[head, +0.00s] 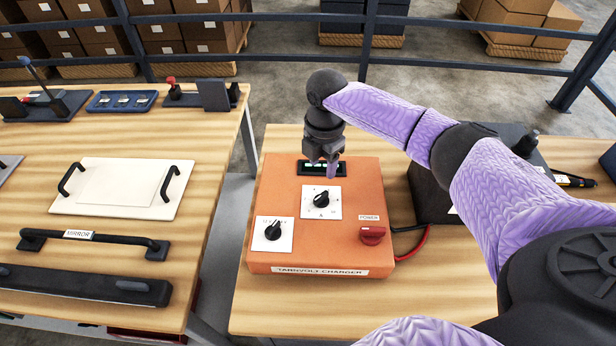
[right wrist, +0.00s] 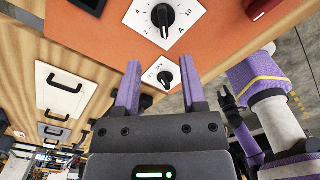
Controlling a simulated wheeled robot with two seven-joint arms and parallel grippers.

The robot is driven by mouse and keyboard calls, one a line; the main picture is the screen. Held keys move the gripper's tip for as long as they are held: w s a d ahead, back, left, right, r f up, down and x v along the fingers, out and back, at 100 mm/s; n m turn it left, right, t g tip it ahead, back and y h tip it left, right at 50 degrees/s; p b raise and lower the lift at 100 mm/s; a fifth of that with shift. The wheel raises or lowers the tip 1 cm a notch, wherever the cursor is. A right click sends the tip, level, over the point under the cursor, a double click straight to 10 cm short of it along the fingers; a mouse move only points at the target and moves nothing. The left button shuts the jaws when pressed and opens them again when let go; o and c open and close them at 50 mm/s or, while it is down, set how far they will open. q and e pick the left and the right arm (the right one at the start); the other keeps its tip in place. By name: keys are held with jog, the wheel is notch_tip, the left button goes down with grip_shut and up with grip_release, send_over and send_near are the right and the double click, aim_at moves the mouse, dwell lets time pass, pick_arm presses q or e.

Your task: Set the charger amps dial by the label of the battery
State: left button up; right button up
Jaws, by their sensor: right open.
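The orange charger (head: 350,180) sits on the right table. Its amps dial (head: 321,199), a black knob on a white plate marked A, is in the middle of the top; it also shows in the right wrist view (right wrist: 163,18). I cannot tell its exact setting. A second dial (head: 273,231) is at the front left and appears between my fingers in the right wrist view (right wrist: 165,76). My right gripper (head: 322,172) is open and empty above the charger's far part, near the dark display (head: 310,168). The battery seems to be the dark box (head: 430,200), its label mostly hidden behind my arm.
A red power switch (head: 373,234) is at the charger's right. A red cable (head: 413,245) runs beside it. The left table holds a white panel (head: 120,188) with handles and a mirror bar (head: 95,242). Parts of my left arm seem to show in the right wrist view.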

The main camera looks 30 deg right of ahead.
aim_at(322, 195)
jog(key=f, duration=0.3)
jog(key=f+b, duration=0.1)
jog(key=f, duration=0.2)
jog(key=f+b, duration=0.1)
jog(key=f, duration=0.1)
jog(key=shift+s+f, duration=0.25)
jog(key=shift+f, duration=0.45)
pick_arm(q)
jog(key=f, duration=0.1)
jog(key=s+f, duration=0.1)
jog(key=shift+d+f, duration=0.3)
pick_arm(e)
jog(key=c, duration=0.7)
pick_arm(q)
jog(key=shift+w+a, duration=0.1)
jog(key=shift+a, duration=0.3)
pick_arm(e)
grip_shut()
